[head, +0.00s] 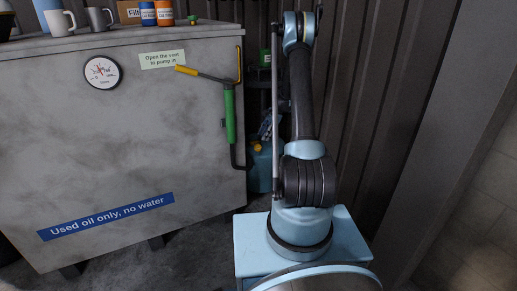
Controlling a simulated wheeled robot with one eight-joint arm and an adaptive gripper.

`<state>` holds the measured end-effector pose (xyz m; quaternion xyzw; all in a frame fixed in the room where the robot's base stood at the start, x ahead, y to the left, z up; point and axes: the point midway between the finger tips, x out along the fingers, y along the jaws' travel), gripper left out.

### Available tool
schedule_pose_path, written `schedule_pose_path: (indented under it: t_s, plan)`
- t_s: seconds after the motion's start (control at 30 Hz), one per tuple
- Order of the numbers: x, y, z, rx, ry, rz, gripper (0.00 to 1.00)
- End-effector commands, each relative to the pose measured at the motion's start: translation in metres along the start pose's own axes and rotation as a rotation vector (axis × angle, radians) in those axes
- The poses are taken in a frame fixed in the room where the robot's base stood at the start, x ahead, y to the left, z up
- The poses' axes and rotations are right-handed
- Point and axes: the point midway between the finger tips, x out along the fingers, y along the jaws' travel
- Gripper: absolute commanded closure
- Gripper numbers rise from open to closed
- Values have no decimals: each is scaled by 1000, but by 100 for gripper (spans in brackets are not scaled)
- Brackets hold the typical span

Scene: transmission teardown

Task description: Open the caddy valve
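A large grey metal tank (130,130) fills the left of the head view. It may be the caddy; no part is labelled as a valve. On its right end is a green upright cylinder (229,115) like a hand pump. A grey lever with a yellow grip (187,70) reaches up and left from it. A thin yellow bent rod or hose (239,62) stands at the tank's upper right corner. A small green piece (193,19) sits on the tank's top.
A gauge (101,71), a vent sign (162,59) and a blue sign (107,216) are on the tank's front. Mugs (60,22) and small bottles (163,12) stand on top. A teal container (260,168) stands behind, near a corrugated wall (375,80).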

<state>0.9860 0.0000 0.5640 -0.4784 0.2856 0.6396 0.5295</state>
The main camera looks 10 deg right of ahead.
Motion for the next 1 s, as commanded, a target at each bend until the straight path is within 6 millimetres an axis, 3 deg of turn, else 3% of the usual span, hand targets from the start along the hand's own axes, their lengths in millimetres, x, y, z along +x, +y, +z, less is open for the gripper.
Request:
schedule_pose_path:
  t_s: [0.3,0.5,0.97,1.0]
  plan:
    - [56,0,0,-2,0,1,64]
    - [78,0,0,0,0,1,64]
    - [87,0,0,0,0,0,64]
    - [87,0,0,0,0,0,73]
